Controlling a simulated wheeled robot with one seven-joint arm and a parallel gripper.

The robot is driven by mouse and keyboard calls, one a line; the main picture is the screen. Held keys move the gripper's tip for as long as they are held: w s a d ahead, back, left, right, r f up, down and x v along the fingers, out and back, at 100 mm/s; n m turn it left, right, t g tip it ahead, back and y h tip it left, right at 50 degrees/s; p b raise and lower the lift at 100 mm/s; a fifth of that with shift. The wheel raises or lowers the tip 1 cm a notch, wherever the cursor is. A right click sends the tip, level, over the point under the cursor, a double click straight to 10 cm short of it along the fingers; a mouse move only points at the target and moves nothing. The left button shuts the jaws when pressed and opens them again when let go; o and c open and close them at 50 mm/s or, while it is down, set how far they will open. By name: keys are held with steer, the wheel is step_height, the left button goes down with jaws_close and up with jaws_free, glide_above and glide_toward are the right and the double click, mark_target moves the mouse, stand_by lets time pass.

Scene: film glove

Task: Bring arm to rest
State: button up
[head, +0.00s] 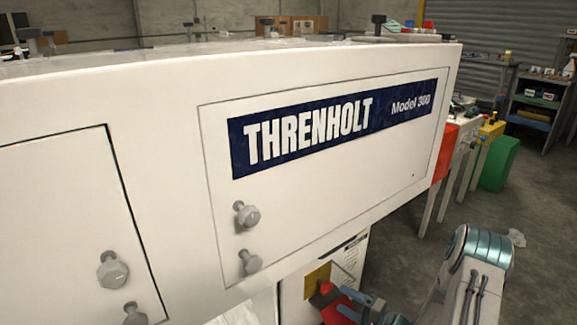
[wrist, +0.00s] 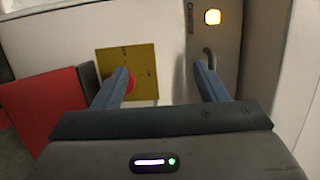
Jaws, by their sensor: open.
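My gripper (wrist: 163,82) shows in the wrist view with its two blue-grey fingers apart and nothing between them. It points at a white surface with a yellow plate (wrist: 143,62) that carries a red round part, partly hidden behind the left finger. In the head view my arm is at the bottom right, and the gripper is only partly visible at the bottom edge, near the yellow plate (head: 317,281).
A large white machine marked THRENHOLT (head: 330,125) fills the head view, with grey knobs (head: 248,215) on its panels. A red panel (wrist: 48,103) is left of the gripper in the wrist view. A green bin (head: 498,163) stands at right; open floor (head: 545,235) lies before it.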

steer(key=s+a+r+n+g+h+p, duration=0.1)
steer(key=s+a+r+n+g+p, duration=0.2)
steer(key=r, duration=0.7)
steer(key=s+a+r+n+g+p, duration=0.2)
steer(key=s+a+r+g+p, duration=0.25)
steer(key=r, duration=0.45)
steer(key=s+a+r+n+g+h+p, duration=0.1)
steer(key=s+a+r+n+g+p, duration=0.25)
steer(key=r, duration=0.65)
steer(key=s+d+r+h+p, duration=0.2)
steer(key=s+r+h+p, duration=0.1)
steer(key=r, duration=0.5)
steer(key=s+d+r+t+h+p, duration=0.1)
steer(key=s+d+r+h+p, duration=0.2)
steer(key=s+r+p, duration=0.3)
steer(key=s+d+r+t+h+p, duration=0.1)
steer(key=s+r+h+p, duration=0.4)
steer(key=r, duration=0.5)
steer(key=shift+d+r+p, duration=0.4)
steer(key=shift+d+p, duration=0.1)
steer(key=shift+d, duration=0.2)
